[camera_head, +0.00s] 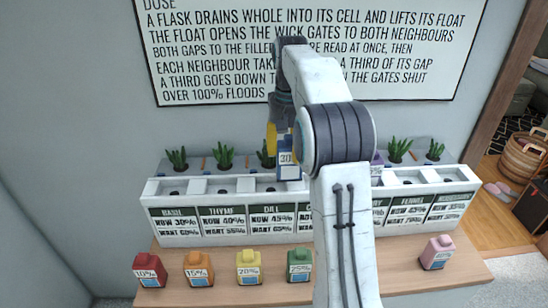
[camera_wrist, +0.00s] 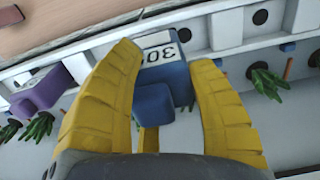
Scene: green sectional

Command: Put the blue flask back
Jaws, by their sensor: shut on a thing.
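The blue flask (camera_head: 289,171), labelled 30, is held upright over the planter row, just right of the DILL cell. My gripper (camera_head: 277,143) is shut on it. In the wrist view the blue flask (camera_wrist: 154,104) sits between the yellow fingers of my gripper (camera_wrist: 168,62), with its label toward the top. I cannot tell whether its base touches the planter. The wooden table (camera_head: 215,283) carries a front row of flasks: red (camera_head: 149,271), orange (camera_head: 198,270), yellow (camera_head: 249,267), green (camera_head: 299,265) and pink (camera_head: 437,253).
The white planter (camera_head: 160,187) has labelled cells and several green plants (camera_head: 225,157) behind. A purple flask (camera_head: 377,169) stands at the planter, partly behind my arm; it also shows in the wrist view (camera_wrist: 42,93). A text board (camera_head: 310,50) hangs on the wall behind.

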